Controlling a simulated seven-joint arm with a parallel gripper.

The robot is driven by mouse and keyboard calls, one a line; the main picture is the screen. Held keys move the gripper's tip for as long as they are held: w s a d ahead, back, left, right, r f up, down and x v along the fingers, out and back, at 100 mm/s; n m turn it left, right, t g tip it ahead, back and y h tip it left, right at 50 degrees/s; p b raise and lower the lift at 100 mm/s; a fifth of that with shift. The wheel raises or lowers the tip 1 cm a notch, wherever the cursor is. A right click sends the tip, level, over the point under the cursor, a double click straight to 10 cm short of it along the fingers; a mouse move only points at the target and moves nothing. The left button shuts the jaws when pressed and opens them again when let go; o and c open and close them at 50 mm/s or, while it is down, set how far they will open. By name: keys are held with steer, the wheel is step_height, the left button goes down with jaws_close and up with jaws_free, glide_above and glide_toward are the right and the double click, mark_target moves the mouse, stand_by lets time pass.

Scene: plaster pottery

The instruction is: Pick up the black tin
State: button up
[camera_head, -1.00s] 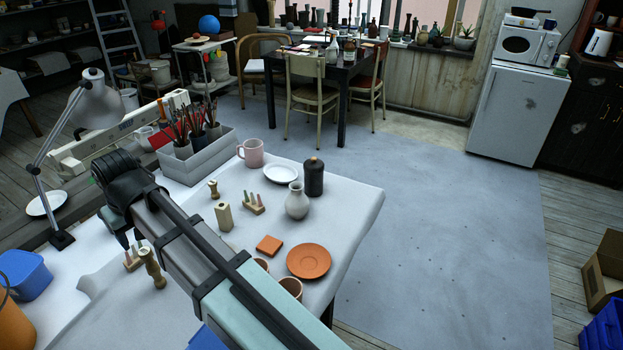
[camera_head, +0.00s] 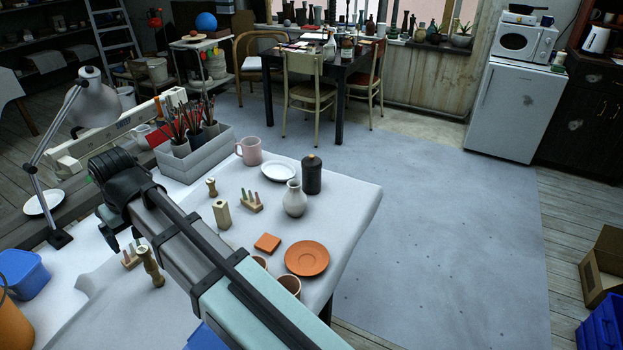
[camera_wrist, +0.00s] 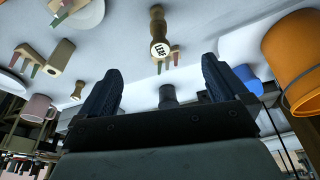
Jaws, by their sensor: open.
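The black tin (camera_head: 311,175) is a dark upright cylinder with a small cap. It stands near the far right edge of the white-covered table (camera_head: 345,205) in the head view, just behind a pale grey vase (camera_head: 295,199). My gripper (camera_head: 122,238) is over the left part of the table, well to the left of the tin and apart from it. In the wrist view my gripper (camera_wrist: 161,68) has its two dark fingers spread wide with nothing held. I cannot identify the tin in the wrist view.
A white plate (camera_head: 278,171) and a pink mug (camera_head: 249,151) stand left of the tin. An orange saucer (camera_head: 306,258) lies nearer the front. Small wooden pieces stand mid-table. A grey box (camera_head: 195,153) holds brush pots. A desk lamp (camera_head: 90,105) rises at left.

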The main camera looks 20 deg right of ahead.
steer(key=w+d+m, duration=0.1)
steer(key=w+d, duration=0.4)
steer(key=d, duration=0.3)
steer(key=w+d+m+h, duration=0.1)
steer(key=w+d+m, duration=0.1)
steer(key=w+d, duration=0.35)
steer(key=w+d+m, duration=0.1)
steer(key=w+d, duration=0.2)
steer(key=d, duration=0.7)
steer(key=m+g+h, duration=0.1)
steer(key=m, duration=0.8)
glide_toward(311, 158)
steer(key=shift+w+d+r+m, duration=0.1)
steer(key=shift+w+m, duration=0.8)
steer(key=shift+w, duration=0.25)
step_height(311, 158, down, 13)
steer(key=m, duration=0.6)
steer(key=m+g, duration=0.1)
steer(key=m, duration=0.6)
steer(key=shift+d+f+g, duration=0.15)
steer(key=shift+f+g, duration=0.05)
steer(key=shift+g, duration=0.1)
steer(key=shift+c, duration=0.5)
